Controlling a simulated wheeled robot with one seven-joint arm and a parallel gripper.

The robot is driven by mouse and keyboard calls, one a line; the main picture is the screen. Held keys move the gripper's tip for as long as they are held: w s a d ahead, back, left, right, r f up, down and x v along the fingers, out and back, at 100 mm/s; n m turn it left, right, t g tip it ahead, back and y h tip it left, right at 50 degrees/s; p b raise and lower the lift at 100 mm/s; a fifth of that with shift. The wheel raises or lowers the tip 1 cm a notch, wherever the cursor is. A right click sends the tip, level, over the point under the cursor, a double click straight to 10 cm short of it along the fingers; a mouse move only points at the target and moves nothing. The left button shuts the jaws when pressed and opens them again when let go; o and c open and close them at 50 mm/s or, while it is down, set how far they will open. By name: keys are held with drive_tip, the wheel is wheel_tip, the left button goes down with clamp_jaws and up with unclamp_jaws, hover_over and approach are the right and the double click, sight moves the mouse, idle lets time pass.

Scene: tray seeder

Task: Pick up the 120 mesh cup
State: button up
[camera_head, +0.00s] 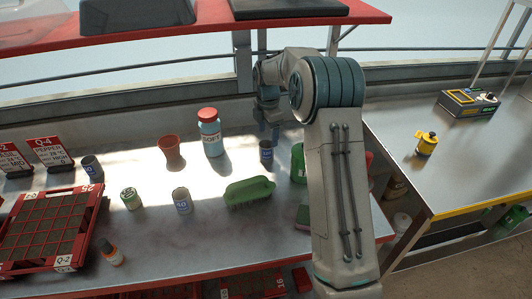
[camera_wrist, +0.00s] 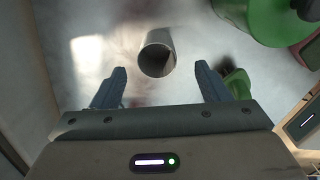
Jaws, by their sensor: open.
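A small grey metal cup (camera_head: 267,154) with a blue label stands upright on the bench under my gripper; I cannot read its label. In the wrist view this cup (camera_wrist: 158,55) shows its open mouth just ahead of and between my fingertips, not gripped. My gripper (camera_wrist: 160,75) is open and empty; in the head view it (camera_head: 270,125) points down above the cup, partly hidden by my arm. Other small cups stand farther left: a dark one (camera_head: 90,167), a green-labelled one (camera_head: 130,199) and a blue-labelled one (camera_head: 182,202).
A green container (camera_head: 298,162) stands close right of the cup, partly behind my arm. A green brush (camera_head: 250,190) lies in front. A red-lidded bottle (camera_head: 210,135) and a terracotta pot (camera_head: 172,153) stand left. A red seed tray (camera_head: 45,225) is far left; a red shelf (camera_head: 300,18) hangs above.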

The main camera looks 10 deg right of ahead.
sight(266, 150)
drive_tip(key=f, duration=0.8)
drive_tip(key=shift+w+a+f, duration=0.15)
drive_tip(key=shift+w+a, duration=0.05)
drive_tip(key=shift+a, duration=0.05)
drive_tip(key=c, duration=1.1)
